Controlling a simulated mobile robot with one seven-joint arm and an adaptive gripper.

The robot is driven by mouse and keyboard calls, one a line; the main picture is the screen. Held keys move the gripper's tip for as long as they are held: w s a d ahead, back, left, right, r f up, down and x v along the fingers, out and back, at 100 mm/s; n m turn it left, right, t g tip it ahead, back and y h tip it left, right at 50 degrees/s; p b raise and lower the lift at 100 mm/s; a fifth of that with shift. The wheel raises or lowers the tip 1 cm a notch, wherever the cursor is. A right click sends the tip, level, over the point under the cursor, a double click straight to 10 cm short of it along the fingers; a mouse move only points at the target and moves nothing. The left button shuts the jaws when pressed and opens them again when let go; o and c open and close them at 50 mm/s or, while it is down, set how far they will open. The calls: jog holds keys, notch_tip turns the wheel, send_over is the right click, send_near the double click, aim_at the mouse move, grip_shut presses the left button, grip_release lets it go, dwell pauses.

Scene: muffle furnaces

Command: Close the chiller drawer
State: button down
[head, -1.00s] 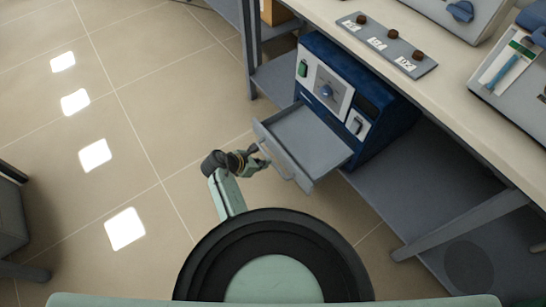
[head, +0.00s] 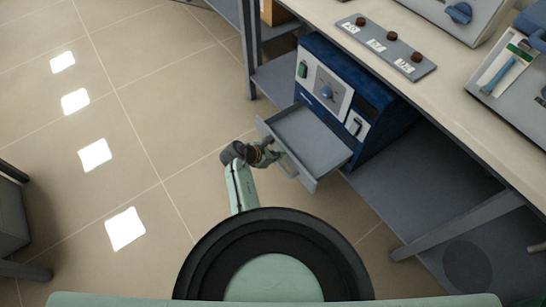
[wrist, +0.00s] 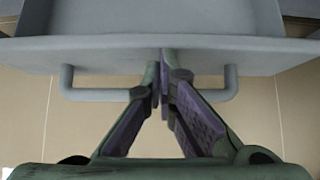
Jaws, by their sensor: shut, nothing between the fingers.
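The blue chiller (head: 372,101) sits on the shelf under the bench, with a light control panel on its front. Its grey drawer (head: 312,138) is pulled out toward me and looks empty. My gripper (head: 276,155) is at the drawer's front, near its middle. In the wrist view my gripper (wrist: 161,78) has its fingertips together at the drawer front (wrist: 215,56), between the two ends of the bar handle (wrist: 85,94). The fingers cover the middle of the handle. The tips appear to touch the front panel.
The bench top (head: 440,95) overhangs the chiller and carries a grey strip with several dark knobs (head: 390,36). The lower shelf (head: 410,185) is bare right of the chiller. A slanted bench leg (head: 460,228) stands at the lower right.

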jog(key=b, duration=0.2)
send_over(315, 141)
jog(key=a, duration=0.1)
jog(key=shift+s, duration=0.35)
jog(key=shift+w+d, duration=0.35)
jog(key=shift+w+d+r, duration=0.1)
jog(key=shift+r, duration=0.1)
